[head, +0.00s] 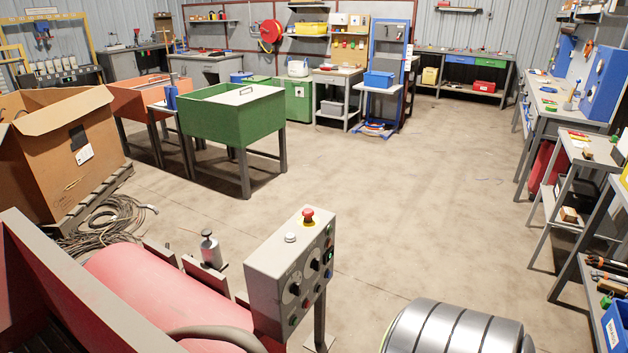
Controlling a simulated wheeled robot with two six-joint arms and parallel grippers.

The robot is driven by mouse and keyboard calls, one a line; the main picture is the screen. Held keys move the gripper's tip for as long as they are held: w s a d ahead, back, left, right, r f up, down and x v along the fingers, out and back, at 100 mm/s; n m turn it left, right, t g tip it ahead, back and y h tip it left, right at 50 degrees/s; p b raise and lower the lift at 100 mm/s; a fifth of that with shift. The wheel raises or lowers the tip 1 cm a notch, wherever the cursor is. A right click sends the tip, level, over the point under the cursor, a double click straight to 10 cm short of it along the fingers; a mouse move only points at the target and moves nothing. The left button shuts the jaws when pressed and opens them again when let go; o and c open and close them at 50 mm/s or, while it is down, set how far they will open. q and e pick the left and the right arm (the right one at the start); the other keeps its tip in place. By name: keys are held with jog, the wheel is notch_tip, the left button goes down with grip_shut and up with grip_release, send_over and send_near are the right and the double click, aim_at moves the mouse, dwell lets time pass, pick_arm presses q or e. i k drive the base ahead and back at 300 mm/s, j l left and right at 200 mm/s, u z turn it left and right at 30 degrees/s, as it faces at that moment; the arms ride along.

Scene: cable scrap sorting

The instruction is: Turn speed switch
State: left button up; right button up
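A grey control box (291,272) stands on a post at the lower middle of the head view, beside a red machine. Its front face carries two black rotary knobs, one lower left (295,289) and one higher to the right (315,264). Small dark and coloured buttons sit around them. The labels are too small to read, so I cannot tell which knob is the speed switch or how it is set. A red mushroom button (308,215) and a pale round button (290,237) are on top. Neither of my grippers is in view.
The red machine (145,290) fills the lower left. Behind it are coiled cables (100,222), a cardboard box (55,150) and a green bin on legs (232,122). Workbenches line the right side. The middle floor (400,190) is clear. A silver banded round shape (455,330) is at the bottom edge.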

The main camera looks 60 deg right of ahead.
aim_at(296, 288)
jog(key=k+z, duration=0.1)
jog(key=z, duration=0.25)
jog(key=k+z, duration=0.1)
jog(key=z, duration=0.25)
jog(key=k+l+z, duration=0.1)
jog(key=z, duration=0.25)
jog(key=j+z, duration=0.85)
jog(key=i+l, duration=0.05)
